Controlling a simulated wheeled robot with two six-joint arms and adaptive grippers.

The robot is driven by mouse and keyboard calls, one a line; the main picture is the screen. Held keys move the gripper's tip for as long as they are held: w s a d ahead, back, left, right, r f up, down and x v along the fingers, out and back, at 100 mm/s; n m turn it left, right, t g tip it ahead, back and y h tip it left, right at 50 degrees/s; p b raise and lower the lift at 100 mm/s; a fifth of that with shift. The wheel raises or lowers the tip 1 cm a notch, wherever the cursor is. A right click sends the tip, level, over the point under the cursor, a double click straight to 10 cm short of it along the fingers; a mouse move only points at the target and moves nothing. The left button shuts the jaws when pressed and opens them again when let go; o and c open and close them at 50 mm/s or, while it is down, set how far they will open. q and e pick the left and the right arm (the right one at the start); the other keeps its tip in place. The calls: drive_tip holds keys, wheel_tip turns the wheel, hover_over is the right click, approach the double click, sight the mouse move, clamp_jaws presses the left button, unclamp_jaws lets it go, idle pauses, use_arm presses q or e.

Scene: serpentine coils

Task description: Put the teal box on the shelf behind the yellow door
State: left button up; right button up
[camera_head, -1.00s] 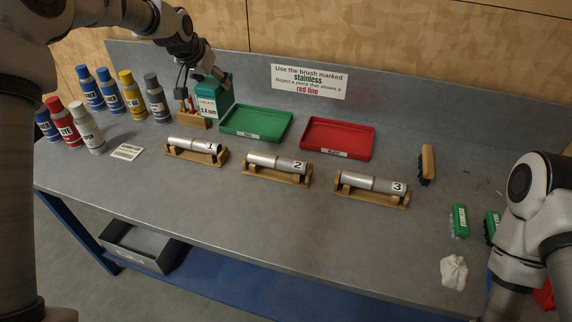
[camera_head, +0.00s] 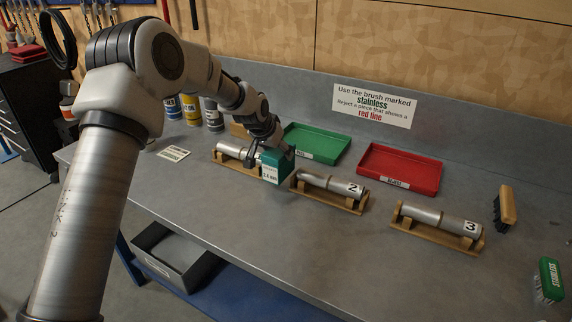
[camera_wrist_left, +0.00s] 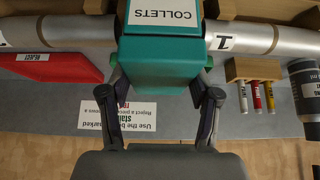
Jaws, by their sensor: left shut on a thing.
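The teal box (camera_head: 278,165), with a white label, is held above the bench between cylinders 1 and 2 in the head view. My left gripper (camera_head: 280,153) is shut on it from above and behind. In the left wrist view the teal box (camera_wrist_left: 160,80) sits between the two fingers of my left gripper (camera_wrist_left: 160,88), and its label reads COLLETS. Whether its underside clears the cradles is hard to tell. No yellow door shows in these views. My right gripper is not in view.
Cylinder 2 (camera_head: 330,184) and cylinder 3 (camera_head: 438,219) lie in wooden cradles close by. A green tray (camera_head: 340,151) and a red tray (camera_head: 432,178) stand behind. A grey bin (camera_head: 165,257) is below the bench. The front bench strip is clear.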

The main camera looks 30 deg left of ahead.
use_arm(q)
drive_tip(key=shift+f, duration=1.85)
drive_tip(key=o, duration=1.4)
drive_tip(key=shift+c, duration=0.2)
drive_tip(key=shift+r, duration=0.1)
